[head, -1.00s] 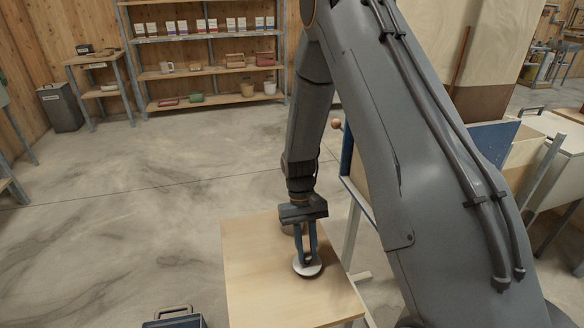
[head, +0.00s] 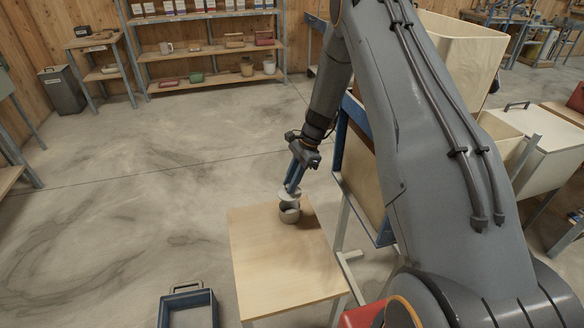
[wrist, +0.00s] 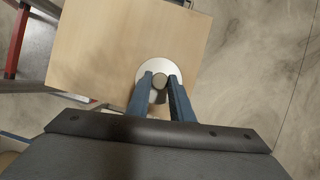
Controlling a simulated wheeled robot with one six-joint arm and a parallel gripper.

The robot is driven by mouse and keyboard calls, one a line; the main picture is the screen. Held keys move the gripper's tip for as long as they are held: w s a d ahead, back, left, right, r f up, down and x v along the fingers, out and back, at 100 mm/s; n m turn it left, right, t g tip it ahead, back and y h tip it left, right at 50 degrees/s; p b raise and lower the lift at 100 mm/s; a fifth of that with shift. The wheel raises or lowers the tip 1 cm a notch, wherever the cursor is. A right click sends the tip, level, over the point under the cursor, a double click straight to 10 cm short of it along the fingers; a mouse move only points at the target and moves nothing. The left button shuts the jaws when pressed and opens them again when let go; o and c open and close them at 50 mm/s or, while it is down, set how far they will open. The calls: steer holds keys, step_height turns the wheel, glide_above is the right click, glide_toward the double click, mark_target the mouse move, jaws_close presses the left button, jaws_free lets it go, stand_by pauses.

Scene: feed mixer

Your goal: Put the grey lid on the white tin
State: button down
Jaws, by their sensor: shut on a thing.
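The lid (head: 285,196) is a pale grey disc with a round knob. My gripper (head: 293,187) is shut on the knob, which shows between the fingertips in the wrist view, with the lid (wrist: 146,70) around it. The tin (head: 289,215) is a short, round, pale grey-beige can with an open top, upright on the wooden table. The lid is held above the tin's rim, apart from it and slightly tilted. In the wrist view the lid and fingers hide most of the tin, so I cannot tell how well they line up.
The wooden table (head: 275,265) is otherwise bare, with free room in front of the tin. A blue-framed panel (head: 357,160) stands close to the table's right side. A dark open box (head: 188,309) is at lower left. Shelves (head: 205,50) stand at the back wall.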

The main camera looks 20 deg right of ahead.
steer(key=shift+w+d+r+m+t+p, duration=0.25)
steer(key=shift+w+r+m+p, duration=0.2)
steer(key=shift+w+r+m, duration=0.25)
steer(key=b, duration=0.5)
glide_above(291, 206)
steer(key=shift+d+f, duration=0.1)
steer(key=shift+f, duration=4.5)
steer(key=c, duration=1.1)
jaws_free()
steer(key=shift+r+p, duration=2.15)
steer(key=shift+r, duration=2.4)
